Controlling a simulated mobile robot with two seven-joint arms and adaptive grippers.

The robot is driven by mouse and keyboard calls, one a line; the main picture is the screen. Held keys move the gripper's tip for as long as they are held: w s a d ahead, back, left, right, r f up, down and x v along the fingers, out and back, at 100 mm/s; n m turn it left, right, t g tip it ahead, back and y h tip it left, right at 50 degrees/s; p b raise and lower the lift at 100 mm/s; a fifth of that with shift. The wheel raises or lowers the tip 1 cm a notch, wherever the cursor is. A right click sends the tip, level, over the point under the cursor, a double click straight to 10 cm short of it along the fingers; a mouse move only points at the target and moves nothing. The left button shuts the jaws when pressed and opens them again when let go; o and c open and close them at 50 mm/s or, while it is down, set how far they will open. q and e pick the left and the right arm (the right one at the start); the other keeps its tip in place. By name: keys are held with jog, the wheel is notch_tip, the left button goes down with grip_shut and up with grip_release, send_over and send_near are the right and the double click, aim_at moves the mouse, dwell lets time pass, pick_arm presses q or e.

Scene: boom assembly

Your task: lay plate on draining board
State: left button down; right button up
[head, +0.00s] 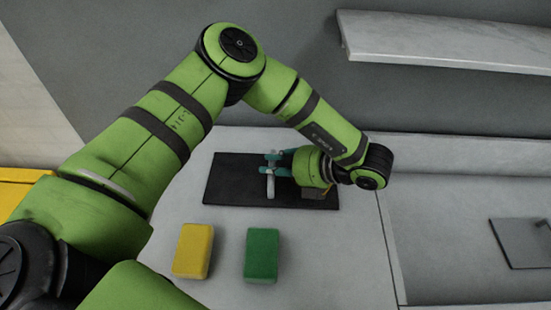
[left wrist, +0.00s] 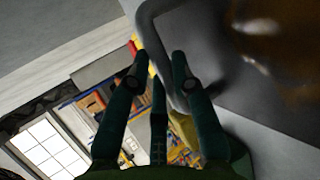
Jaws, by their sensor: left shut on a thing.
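My left gripper (head: 273,163) has its teal fingers over a black rectangular board (head: 225,185) on the pale counter. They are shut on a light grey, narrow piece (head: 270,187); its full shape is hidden. In the left wrist view, a grey curved, rim-like piece (left wrist: 150,25) runs between the dark fingers (left wrist: 158,85). I cannot tell whether it is part of a plate. A dark grey flat square (head: 525,242) lies far right in the recessed area. My right gripper is not in view.
A yellow block (head: 193,250) and a green block (head: 261,255) lie on the counter in front of the black board. A pale shelf (head: 445,42) projects from the back wall. A recessed grey area (head: 440,240) lies right of the counter edge.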

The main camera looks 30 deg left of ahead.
pick_arm(q)
jog(key=c, duration=1.1)
grip_release()
jog(key=shift+d+r, duration=0.1)
jog(key=shift+r, duration=0.05)
jog(key=shift+b+v, duration=1.5)
jog(key=shift+v, duration=4.45)
